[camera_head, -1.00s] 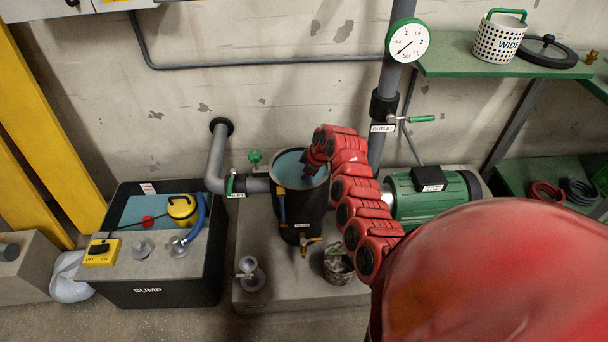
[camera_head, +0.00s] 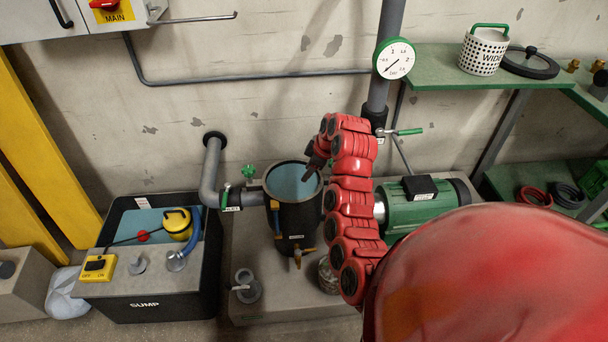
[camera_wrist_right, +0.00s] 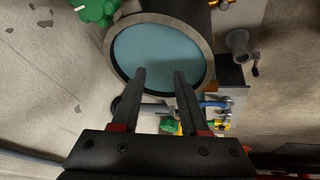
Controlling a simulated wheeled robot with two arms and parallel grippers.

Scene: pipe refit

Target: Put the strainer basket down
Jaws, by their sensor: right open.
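A mottled, dirty-looking basket (camera_head: 327,277) stands on the concrete plinth, to the right of the black strainer pot (camera_head: 294,222); my right arm partly hides it. The pot is open at the top and blue-grey water (camera_head: 288,181) shows inside. My right gripper (camera_head: 308,177) is above the right part of the pot's mouth. In the right wrist view its two dark fingers (camera_wrist_right: 160,78) are apart with nothing between them, in front of the water. A white perforated basket marked WIDE (camera_head: 484,52), with a green handle, stands on the green shelf. My left gripper is out of view.
A black lid ring (camera_head: 530,62) lies beside the white basket on the shelf (camera_head: 440,70). A green motor (camera_head: 420,205) is right of the pot. The inlet pipe (camera_head: 211,170) and a sump tank (camera_head: 150,300) are at left. A gauge (camera_head: 394,59) sits above.

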